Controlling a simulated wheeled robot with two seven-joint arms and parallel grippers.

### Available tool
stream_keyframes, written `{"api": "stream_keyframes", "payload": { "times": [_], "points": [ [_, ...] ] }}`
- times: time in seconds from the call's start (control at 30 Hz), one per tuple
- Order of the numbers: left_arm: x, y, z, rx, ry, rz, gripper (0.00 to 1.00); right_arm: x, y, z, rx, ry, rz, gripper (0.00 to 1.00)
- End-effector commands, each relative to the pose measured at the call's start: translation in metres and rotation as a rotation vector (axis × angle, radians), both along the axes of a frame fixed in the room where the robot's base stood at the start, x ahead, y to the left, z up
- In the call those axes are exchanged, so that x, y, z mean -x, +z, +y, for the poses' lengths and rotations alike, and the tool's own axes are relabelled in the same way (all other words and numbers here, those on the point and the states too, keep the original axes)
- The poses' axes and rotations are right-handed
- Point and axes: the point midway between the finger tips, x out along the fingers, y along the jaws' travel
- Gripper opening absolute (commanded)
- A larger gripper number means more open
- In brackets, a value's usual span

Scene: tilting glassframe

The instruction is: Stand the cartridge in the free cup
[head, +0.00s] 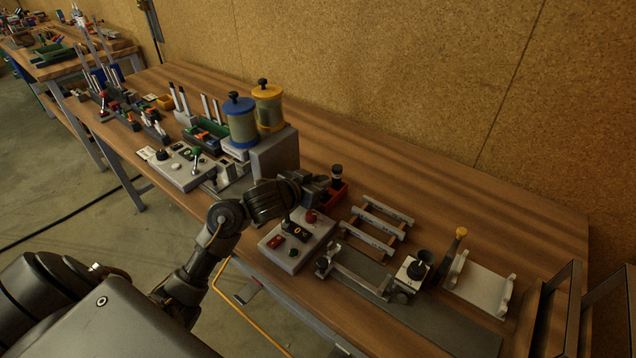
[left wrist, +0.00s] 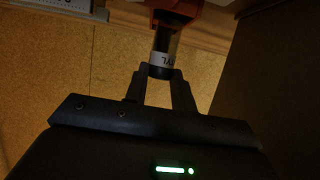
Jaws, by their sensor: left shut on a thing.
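The cartridge (head: 337,173), a dark upright cylinder, stands at or just above a red holder (head: 340,194) beyond the control box. My left gripper (head: 322,186) reaches it from the left and is shut on it. In the left wrist view the fingers (left wrist: 160,82) close on the cartridge (left wrist: 161,58), black with a white lettered band. Its far end meets the red holder (left wrist: 180,14); I cannot tell whether it sits inside. No empty cup shows clearly in the red holder, which is partly hidden by the gripper. My right gripper is not in view.
A control box (head: 297,243) with knobs lies below the gripper. A white rack (head: 378,222), a clamp fixture (head: 360,272) and a white block with a black funnel (head: 413,270) stand to the right. Blue-lidded (head: 240,122) and yellow-lidded (head: 268,106) jars stand left. The back right bench is clear.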

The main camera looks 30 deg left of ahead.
Motion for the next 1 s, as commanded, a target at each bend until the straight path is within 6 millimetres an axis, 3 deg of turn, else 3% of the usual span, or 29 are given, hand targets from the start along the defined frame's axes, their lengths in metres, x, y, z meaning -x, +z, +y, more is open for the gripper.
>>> {"api": "stream_keyframes", "payload": {
  "times": [0.07,0.1,0.27,0.63,1.0],
  "points": [
    [0.000,-0.004,0.000,0.000,-0.001,0.001,0.00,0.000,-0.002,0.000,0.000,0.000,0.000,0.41],
    [0.000,-0.004,0.000,-0.001,0.000,0.001,0.28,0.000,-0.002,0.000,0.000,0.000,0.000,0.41],
    [0.000,-0.003,0.000,0.000,0.000,0.001,0.47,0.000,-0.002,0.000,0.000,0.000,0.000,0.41],
    [0.003,0.003,0.001,0.000,0.000,0.000,0.47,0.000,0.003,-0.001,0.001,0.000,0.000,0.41],
    [0.070,0.032,0.010,-0.004,0.000,0.003,0.47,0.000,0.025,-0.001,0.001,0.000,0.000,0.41]
  ]
}}
